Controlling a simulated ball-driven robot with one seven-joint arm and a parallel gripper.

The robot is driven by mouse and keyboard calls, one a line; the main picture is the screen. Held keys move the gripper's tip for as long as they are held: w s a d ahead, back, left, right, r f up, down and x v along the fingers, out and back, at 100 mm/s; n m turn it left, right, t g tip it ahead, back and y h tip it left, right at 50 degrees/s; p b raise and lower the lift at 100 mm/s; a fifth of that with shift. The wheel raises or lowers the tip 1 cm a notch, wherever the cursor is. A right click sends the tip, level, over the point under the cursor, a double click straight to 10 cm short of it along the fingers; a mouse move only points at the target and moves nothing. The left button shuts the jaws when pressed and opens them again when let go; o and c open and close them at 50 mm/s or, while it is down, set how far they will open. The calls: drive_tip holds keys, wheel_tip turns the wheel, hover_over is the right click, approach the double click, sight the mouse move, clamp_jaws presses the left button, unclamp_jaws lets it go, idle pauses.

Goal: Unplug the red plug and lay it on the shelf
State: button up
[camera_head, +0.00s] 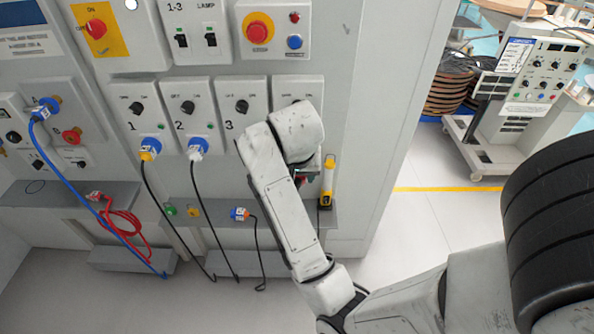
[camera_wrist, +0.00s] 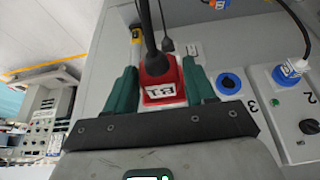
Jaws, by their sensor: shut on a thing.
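My gripper (camera_wrist: 160,68) has green fingers shut on the sides of a red plug (camera_wrist: 163,84) with a white label. A black cable runs from the plug to the top of the wrist view. I cannot tell whether the plug sits in a socket or is clear of it. In the head view my arm hides most of the gripper and the fourth panel (camera_head: 292,88). The grey shelf (camera_head: 276,212) runs below the numbered panels. A blue-and-orange plug (camera_head: 239,213) lies on it.
Socket 3 (camera_wrist: 229,84) is empty. A blue-and-yellow plug (camera_head: 150,148) is in station 1 and a blue-and-white plug (camera_head: 197,148) in station 2. A yellow tool (camera_head: 327,180) stands at the shelf's right end. A red cable (camera_head: 125,222) hangs at left.

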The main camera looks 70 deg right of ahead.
drive_tip(key=shift+s+a, duration=0.1)
drive_tip(key=shift+a, duration=0.15)
idle(0.3)
drive_tip(key=a+p, duration=0.1)
drive_tip(key=s+a, duration=0.1)
drive_tip(key=a, duration=0.1)
drive_tip(key=s+a+p, duration=0.1)
drive_tip(key=a, duration=0.1)
drive_tip(key=shift+s+a+p, duration=0.1)
drive_tip(key=shift+a+p, duration=0.05)
drive_tip(key=shift+p, duration=0.2)
idle(0.4)
